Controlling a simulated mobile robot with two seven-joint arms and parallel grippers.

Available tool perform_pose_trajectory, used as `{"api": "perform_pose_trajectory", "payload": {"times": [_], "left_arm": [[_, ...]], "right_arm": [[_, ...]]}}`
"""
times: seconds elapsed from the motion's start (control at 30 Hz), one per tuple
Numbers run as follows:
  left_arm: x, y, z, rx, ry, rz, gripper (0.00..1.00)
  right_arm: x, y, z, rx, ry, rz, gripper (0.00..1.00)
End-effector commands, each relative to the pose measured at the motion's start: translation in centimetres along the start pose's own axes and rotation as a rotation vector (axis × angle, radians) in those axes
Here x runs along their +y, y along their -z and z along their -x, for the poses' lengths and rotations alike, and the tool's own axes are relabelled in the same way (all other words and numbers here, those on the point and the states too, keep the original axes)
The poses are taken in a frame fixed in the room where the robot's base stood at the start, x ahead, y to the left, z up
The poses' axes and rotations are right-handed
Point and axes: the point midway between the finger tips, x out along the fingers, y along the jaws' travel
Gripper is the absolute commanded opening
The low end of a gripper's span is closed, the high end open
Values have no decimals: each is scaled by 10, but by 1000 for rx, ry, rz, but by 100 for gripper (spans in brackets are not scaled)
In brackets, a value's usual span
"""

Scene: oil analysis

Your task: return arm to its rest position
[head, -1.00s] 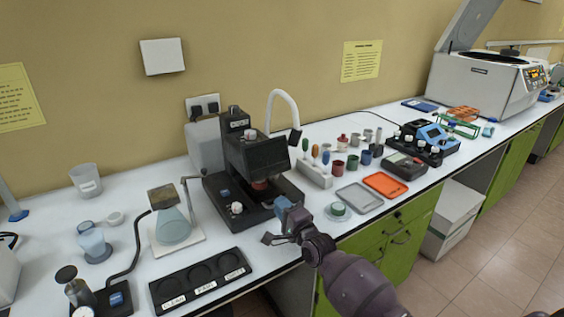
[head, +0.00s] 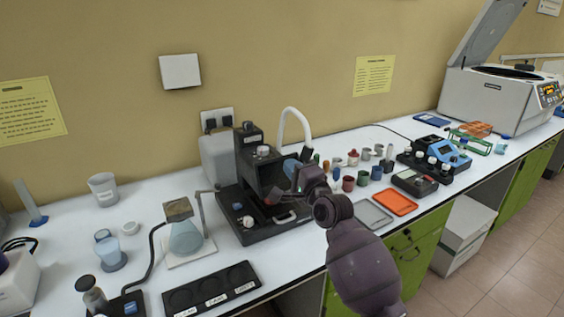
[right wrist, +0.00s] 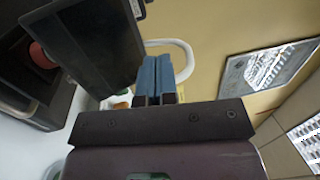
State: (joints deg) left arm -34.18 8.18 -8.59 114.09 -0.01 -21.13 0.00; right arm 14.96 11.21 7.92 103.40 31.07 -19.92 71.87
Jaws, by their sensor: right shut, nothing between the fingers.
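My right gripper (head: 290,168) is raised at the front right of the black bench instrument (head: 250,150), above the worktop. Its blue fingers are together with nothing between them, as the right wrist view also shows (right wrist: 156,78). In that view the dark housing of the instrument (right wrist: 88,42) is close at the upper left of the fingers; I cannot tell whether they touch. My right forearm comes up from the bottom of the head view and hides part of the bench front. My left gripper is not in view.
A flask (head: 186,238) stands left of the instrument and a black three-place tray (head: 211,291) lies in front. Right of my arm are small coloured cups (head: 349,183), an orange tray (head: 390,201), a grey tray (head: 369,214) and a centrifuge (head: 497,100). A white curved tube (head: 293,112) rises behind.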

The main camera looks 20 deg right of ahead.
Motion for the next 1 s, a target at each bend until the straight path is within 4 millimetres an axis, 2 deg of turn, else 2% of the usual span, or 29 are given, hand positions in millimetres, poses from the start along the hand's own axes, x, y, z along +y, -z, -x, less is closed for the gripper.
{"api": "perform_pose_trajectory", "payload": {"times": [0.2, 0.33, 0.47, 0.63, 0.77, 0.87, 1.0], "left_arm": [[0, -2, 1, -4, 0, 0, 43], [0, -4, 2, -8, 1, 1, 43], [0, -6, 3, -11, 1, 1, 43], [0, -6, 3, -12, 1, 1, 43], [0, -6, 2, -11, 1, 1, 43], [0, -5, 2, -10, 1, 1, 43], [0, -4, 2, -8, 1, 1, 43]], "right_arm": [[-1, 0, 0, 0, -1, 11, 0], [-1, 0, 0, 1, -2, 104, 0], [-3, 0, 0, 11, -4, 339, 0], [-4, -12, 5, 11, -10, 709, 0], [23, -21, 27, -9, -63, 986, 0], [58, -28, 57, -48, -129, 1207, 0], [108, -37, 108, -128, -224, 1445, 0]]}}
